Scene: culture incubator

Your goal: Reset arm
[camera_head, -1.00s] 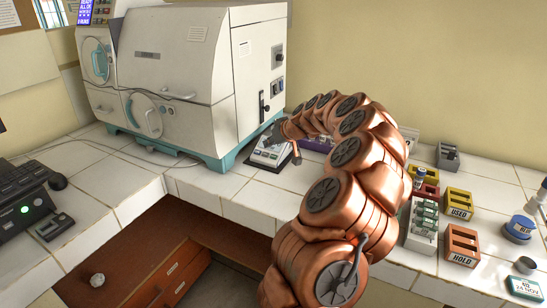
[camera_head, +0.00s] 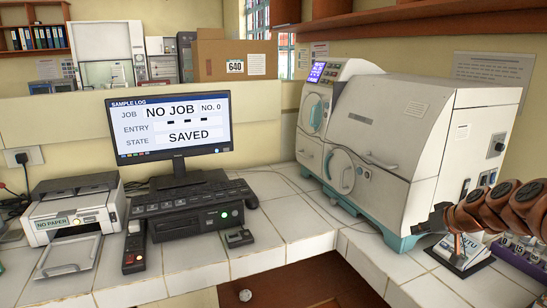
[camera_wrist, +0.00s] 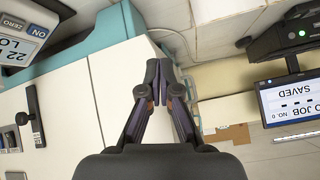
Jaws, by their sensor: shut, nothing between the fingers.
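My gripper (camera_wrist: 163,75) is shut and empty in the wrist view, its two dark fingers meeting at the tips. In the head view my gripper (camera_head: 432,219) is small and dark, at the end of my copper arm by the right edge. It is in front of the lower right corner of the white incubator (camera_head: 408,140), above a small white device (camera_head: 462,255) on the counter. The incubator also shows in the wrist view (camera_wrist: 110,85). I cannot tell whether the gripper touches anything.
A monitor (camera_head: 171,124) reading "NO JOB" and "SAVED" stands on the tiled counter (camera_head: 270,190), behind a black keyboard unit (camera_head: 185,208). A printer (camera_head: 72,208) labelled "NO PAPER" is at left. The counter between monitor and incubator is mostly clear.

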